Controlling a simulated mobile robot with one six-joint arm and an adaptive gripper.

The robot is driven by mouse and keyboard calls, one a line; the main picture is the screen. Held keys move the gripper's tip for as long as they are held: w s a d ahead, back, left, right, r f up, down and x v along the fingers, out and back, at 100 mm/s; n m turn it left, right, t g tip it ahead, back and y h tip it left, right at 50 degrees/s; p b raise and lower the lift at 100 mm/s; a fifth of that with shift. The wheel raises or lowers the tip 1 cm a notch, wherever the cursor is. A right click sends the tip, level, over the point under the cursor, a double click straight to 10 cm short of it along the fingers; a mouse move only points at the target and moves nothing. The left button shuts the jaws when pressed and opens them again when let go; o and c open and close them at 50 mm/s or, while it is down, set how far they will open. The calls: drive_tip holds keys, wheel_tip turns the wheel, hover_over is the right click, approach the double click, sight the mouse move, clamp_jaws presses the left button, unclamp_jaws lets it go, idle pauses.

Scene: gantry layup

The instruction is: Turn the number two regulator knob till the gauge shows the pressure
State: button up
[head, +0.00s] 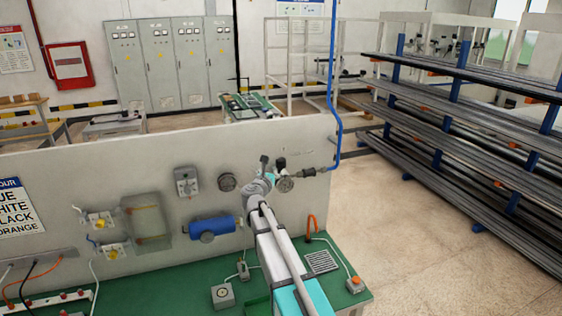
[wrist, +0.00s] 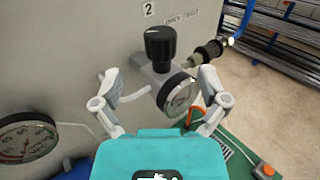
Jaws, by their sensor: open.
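The number two regulator has a black ribbed knob (wrist: 160,46) on top, under a "2" label (wrist: 149,9) on the grey panel. Its round gauge (wrist: 178,93) faces down toward me, and its reading is too small to tell. In the wrist view my gripper (wrist: 168,88) is open, with one finger left of the regulator body and the other at the right of its gauge. The knob stands above and beyond the fingertips, not between them. In the head view the regulator's gauge (head: 285,184) shows just right of my wrist, and my gripper is mostly hidden there.
A larger gauge (wrist: 27,138) sits at the lower left in the wrist view. A blue cylinder (head: 212,228) and a grey box (head: 147,221) are on the panel. A blue pipe (head: 336,120) rises at the right. The green bench (head: 180,285) holds small fittings below.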

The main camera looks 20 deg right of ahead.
sight(279, 162)
drive_tip(key=x, duration=0.8)
drive_tip(key=shift+w+d, duration=0.25)
drive_tip(key=shift+w, duration=0.1)
drive_tip(key=shift+c, duration=0.2)
drive_tip(key=c, duration=1.1)
